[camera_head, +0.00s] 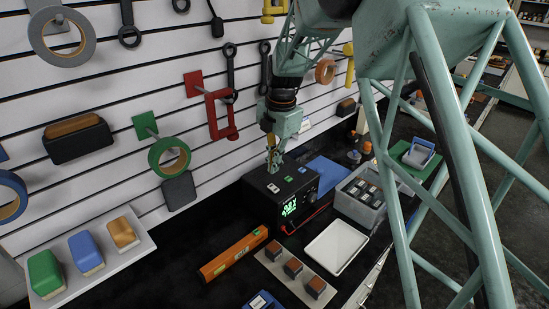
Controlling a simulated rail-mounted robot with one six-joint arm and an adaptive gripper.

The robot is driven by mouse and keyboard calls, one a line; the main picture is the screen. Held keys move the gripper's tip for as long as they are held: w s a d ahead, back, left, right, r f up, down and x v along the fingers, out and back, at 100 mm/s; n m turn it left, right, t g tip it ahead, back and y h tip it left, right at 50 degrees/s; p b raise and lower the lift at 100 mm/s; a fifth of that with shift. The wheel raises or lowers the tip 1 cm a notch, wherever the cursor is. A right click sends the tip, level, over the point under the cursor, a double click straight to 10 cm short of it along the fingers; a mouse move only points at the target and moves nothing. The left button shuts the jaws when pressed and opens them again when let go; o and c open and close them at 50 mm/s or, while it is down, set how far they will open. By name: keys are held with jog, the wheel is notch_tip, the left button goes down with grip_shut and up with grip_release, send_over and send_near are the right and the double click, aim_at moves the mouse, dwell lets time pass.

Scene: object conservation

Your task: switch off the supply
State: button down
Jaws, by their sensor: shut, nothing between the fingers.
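The supply (266,203) is a black box on the dark bench below the slatted wall. Its front has a lit green display (289,208) and a knob beside it. Small red, green and white buttons (288,179) sit on its top. My gripper (272,167) is shut and empty, pointing down at the back left part of the supply's top. The fingertips are close to the top; I cannot tell whether they touch a button. The gripper hides part of the top's rear edge.
An orange level (234,255), a white tray (335,247) and a board with several brown-topped blocks (271,265) lie in front. A grey bin (350,206) with dark items stands right of the supply. Tools and tape rolls hang on the wall behind. Bare bench lies left of the level.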

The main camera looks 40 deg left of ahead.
aim_at(272, 185)
jog(key=shift+a+f+p, duration=0.15)
jog(key=shift+a+f, duration=0.05)
jog(key=shift+f, duration=1.5)
jog(key=shift+a+f+p, duration=0.15)
jog(key=shift+a+f, duration=0.05)
jog(key=shift+f, duration=1.5)
jog(key=shift+w, duration=0.2)
